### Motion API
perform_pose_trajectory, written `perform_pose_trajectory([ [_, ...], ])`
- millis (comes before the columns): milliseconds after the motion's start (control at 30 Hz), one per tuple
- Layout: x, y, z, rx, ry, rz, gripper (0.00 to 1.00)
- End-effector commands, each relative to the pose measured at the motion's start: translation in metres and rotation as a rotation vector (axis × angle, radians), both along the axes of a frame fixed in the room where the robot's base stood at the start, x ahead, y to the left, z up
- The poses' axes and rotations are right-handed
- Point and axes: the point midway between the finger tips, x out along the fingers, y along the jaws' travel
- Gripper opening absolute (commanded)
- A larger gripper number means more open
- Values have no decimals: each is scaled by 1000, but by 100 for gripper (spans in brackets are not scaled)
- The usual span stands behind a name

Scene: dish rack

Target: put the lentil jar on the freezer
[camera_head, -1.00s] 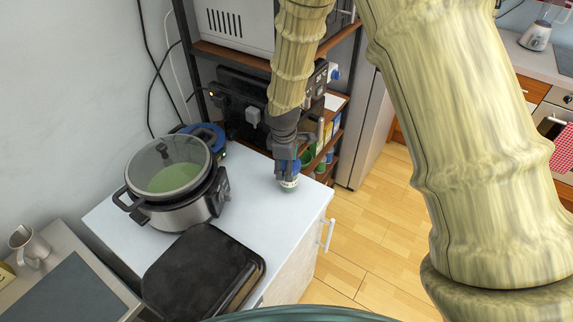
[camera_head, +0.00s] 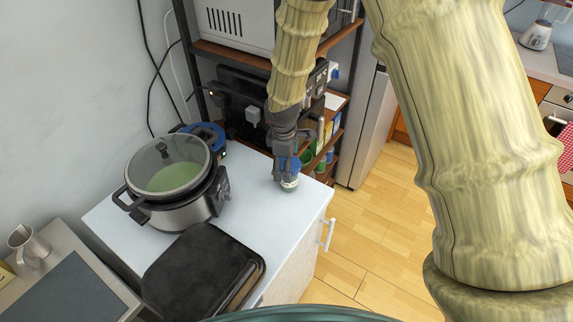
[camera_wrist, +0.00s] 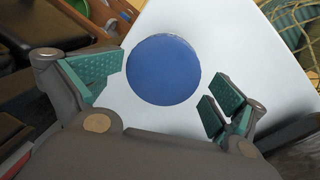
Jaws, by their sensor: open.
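The lentil jar (camera_head: 289,184) has a blue lid and stands at the right part of the white freezer-like cabinet top (camera_head: 255,215). In the wrist view its round blue lid (camera_wrist: 163,69) lies between my gripper's spread teal fingers, with a gap on the right side. My gripper (camera_head: 286,168) is open, just above and around the jar's upper part in the head view, where it hides part of the lid. In the wrist view my gripper (camera_wrist: 165,90) shows nothing held. I cannot tell whether a finger touches the jar.
A multicooker (camera_head: 175,185) with a glass lid and a black pan (camera_head: 205,270) stand on the same white top. A shelf rack with a microwave (camera_head: 235,25) is behind. A tall grey fridge (camera_head: 368,130) stands to the right. The wooden floor (camera_head: 370,230) is clear.

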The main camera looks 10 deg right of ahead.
Motion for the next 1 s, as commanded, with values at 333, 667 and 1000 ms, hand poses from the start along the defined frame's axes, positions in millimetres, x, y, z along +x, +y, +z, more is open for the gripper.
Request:
perform_pose_trajectory([
  [333, -6, 4, 56, 1, -3, -1, 95],
  [667, -11, 7, 97, 1, -1, -1, 95],
  [1000, -12, 7, 106, 1, -1, 0, 95],
])
